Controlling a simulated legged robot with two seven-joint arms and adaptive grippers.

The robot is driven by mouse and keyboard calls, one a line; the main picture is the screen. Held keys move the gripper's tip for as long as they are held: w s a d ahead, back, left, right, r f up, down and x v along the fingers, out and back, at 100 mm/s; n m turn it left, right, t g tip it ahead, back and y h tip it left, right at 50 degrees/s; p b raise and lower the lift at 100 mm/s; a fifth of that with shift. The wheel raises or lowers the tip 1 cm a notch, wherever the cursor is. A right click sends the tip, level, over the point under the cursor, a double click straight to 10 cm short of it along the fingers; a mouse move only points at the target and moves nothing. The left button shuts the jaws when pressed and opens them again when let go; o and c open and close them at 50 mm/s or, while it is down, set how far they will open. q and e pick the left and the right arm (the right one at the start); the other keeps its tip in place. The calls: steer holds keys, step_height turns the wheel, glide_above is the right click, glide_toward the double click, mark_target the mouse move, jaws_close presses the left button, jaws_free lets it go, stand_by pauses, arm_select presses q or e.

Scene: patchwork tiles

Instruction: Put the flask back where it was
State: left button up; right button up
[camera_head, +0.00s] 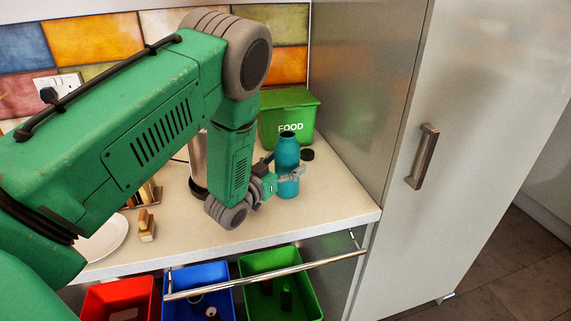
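A teal flask (287,152) stands upright on the pale counter, its dark mouth open at the top. My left gripper (284,175) is at the flask's side, coming from the left. One finger crosses the front of the flask's body and the other is partly hidden behind it. The fingers are small here, and I cannot tell whether they press on the flask or only surround it. My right gripper is not in view.
A green FOOD bin (290,122) stands behind the flask, with a small black lid (307,154) beside it. A tall grey cabinet (365,90) bounds the right. Red, blue and green bins (275,262) sit below the counter behind a metal rail (265,279).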

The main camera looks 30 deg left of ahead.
arm_select(q)
steer(key=shift+s+r, duration=0.1)
steer(key=s+b, duration=0.1)
steer(key=s, duration=1.1)
steer(key=shift+a, duration=0.3)
